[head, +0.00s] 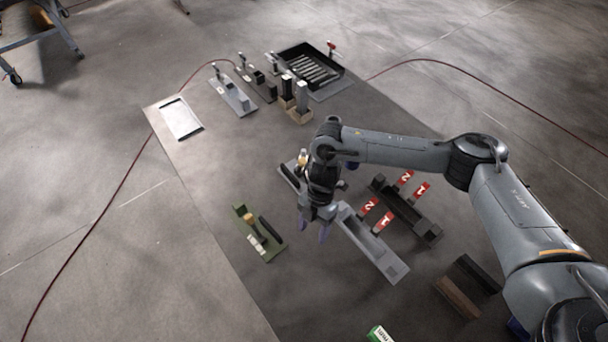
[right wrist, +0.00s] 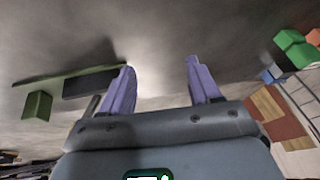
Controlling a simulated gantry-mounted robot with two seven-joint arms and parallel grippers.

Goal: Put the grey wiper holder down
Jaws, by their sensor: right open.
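My right gripper (head: 313,228) is open, its purple fingertips pointing down over the table. In the right wrist view the space between the fingers (right wrist: 159,78) is empty. A long light-grey holder (head: 385,262) lies on the table to the right of the gripper. It looks like the grey wiper holder, but I cannot tell for sure. Its upper-left part is hidden behind my gripper and wrist. A grey end with a yellow-topped item (head: 303,158) shows beyond my wrist; I cannot tell whether it is the same piece. My left gripper is not in view.
A green holder (head: 270,244) lies left of the gripper. A dark rack (head: 425,229) with red numbered tags stands to the right. A black tray (head: 303,66), small holders (head: 232,100) and a white plate (head: 180,118) lie farther back.

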